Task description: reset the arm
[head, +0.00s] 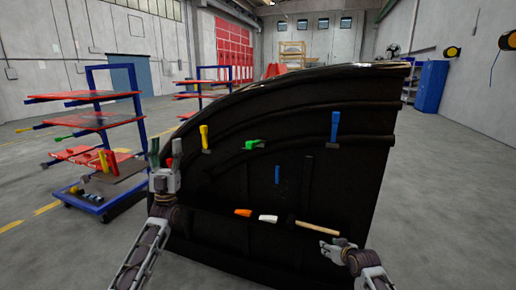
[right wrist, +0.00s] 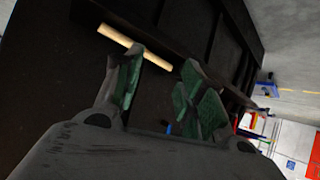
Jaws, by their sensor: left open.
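My left gripper (head: 165,160) is raised upright in front of the left side of the large black nosecone (head: 300,110). Its fingers are apart and I see nothing held. My right gripper (head: 335,246) is low at the nosecone's front, near a wooden handle (head: 318,228). In the right wrist view, the right gripper (right wrist: 160,75) has its two green-padded fingers spread with nothing between them. The wooden handle (right wrist: 132,46) lies beyond its left finger; whether they touch I cannot tell.
The nosecone bears a yellow tool (head: 204,136), a green tool (head: 252,144), a blue tool (head: 335,125), an orange piece (head: 243,212) and a white piece (head: 268,218). A blue-framed rack with red shelves (head: 90,97) stands left. Open floor (head: 450,200) lies right.

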